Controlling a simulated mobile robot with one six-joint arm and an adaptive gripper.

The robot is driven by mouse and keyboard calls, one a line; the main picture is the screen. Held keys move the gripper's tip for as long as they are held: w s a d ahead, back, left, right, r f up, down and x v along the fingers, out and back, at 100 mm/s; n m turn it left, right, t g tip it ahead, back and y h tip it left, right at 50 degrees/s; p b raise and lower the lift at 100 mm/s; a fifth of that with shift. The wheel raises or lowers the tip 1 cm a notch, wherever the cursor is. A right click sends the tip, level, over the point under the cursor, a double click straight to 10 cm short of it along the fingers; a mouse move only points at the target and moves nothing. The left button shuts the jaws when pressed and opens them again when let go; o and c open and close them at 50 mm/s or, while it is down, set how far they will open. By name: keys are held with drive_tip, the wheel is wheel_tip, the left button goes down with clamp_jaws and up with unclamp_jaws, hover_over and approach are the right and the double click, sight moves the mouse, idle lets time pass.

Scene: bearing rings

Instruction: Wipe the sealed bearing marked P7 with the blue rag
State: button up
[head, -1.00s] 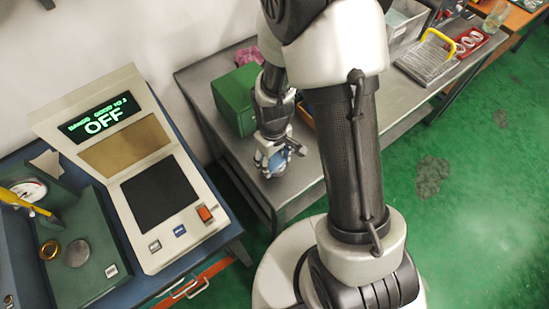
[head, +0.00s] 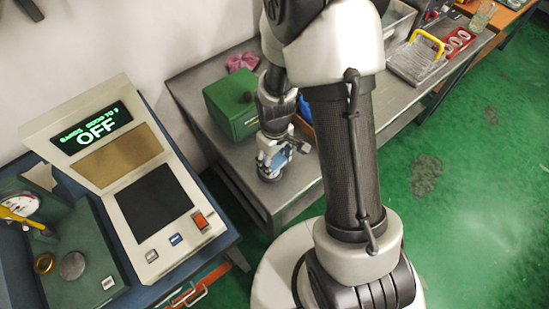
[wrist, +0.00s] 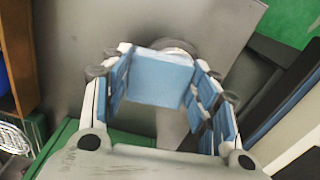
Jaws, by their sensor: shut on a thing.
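My gripper (head: 274,152) is low over the near left end of the grey bench, pointing down. It is shut on the blue rag (wrist: 160,78), which shows as a flat blue block between the fingers in the wrist view. A round grey part (head: 268,174) lies on the bench directly under the rag. In the wrist view its pale curved rim (wrist: 178,46) shows just past the rag's edge; the rest is hidden. I cannot read any P7 mark on it, nor tell whether the rag touches it.
A green box (head: 230,108) stands close behind my gripper, with a pink cloth (head: 242,62) beyond.

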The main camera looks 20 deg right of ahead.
sight(275, 161)
drive_tip(key=shift+r+p, duration=2.2)
drive_tip(key=shift+r, duration=0.8)
